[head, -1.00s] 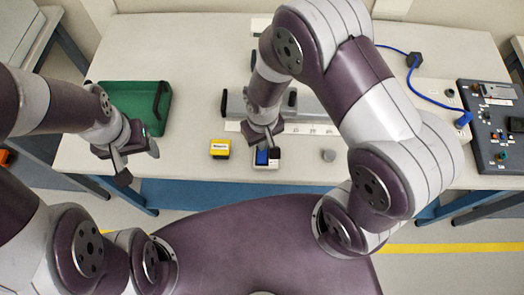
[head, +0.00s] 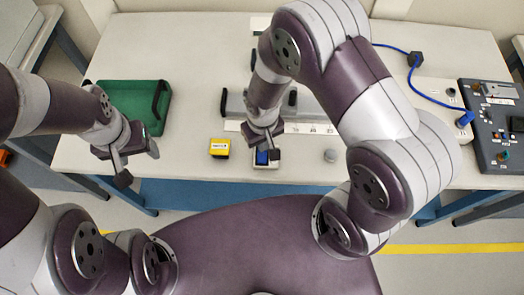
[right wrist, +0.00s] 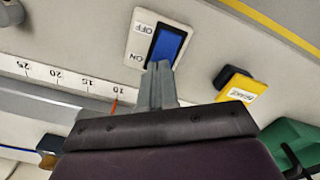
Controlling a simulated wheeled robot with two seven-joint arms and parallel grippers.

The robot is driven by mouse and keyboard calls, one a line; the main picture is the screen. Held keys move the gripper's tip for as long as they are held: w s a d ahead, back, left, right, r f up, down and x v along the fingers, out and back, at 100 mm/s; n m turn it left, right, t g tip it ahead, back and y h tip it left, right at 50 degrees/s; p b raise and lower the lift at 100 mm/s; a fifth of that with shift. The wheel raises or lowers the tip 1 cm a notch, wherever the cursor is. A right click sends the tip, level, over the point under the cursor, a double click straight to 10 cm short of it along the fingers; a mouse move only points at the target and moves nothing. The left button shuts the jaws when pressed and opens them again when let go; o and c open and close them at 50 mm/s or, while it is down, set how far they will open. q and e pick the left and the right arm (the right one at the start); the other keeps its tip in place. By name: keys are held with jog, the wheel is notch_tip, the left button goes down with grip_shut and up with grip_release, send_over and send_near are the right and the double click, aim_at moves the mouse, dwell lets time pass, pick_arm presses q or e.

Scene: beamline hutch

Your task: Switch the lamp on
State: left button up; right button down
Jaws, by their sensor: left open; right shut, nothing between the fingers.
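A white switch plate with a blue rocker (head: 262,157) lies near the table's front edge. In the right wrist view the rocker (right wrist: 168,46) shows beside the printed words ON and OFF on the plate (right wrist: 142,38). My right gripper (head: 271,150) is shut and empty, its tips over the switch. In the wrist view its fingertips (right wrist: 159,68) overlap the plate's ON end; I cannot tell whether they touch it. My left gripper (head: 138,166) is open and empty near the front left of the table, before the green tray. I cannot make out a lamp.
A yellow block (head: 220,148) stands just left of the switch, and a small grey cylinder (head: 330,156) to its right. Behind are a ruler strip (head: 310,128) and a grey rail. A green tray (head: 128,98) is at left, a dark control panel (head: 492,130) at right.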

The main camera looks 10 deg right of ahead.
jog(key=shift+f, duration=0.35)
jog(key=shift+r, duration=0.1)
notch_tip(320, 180, up, 7)
jog(key=p, duration=0.6)
jog(key=shift+p, duration=0.3)
jog(key=shift+s, duration=0.15)
jog(key=s+d+r+m, duration=0.1)
jog(key=d+r, duration=0.3)
jog(key=r, duration=0.3)
jog(key=s+d+r+m+t, duration=0.1)
jog(key=s+d+r, duration=0.1)
jog(key=d+r, duration=0.3)
notch_tip(320, 180, up, 2)
jog(key=shift+r+m, duration=0.25)
jog(key=shift+m, duration=0.05)
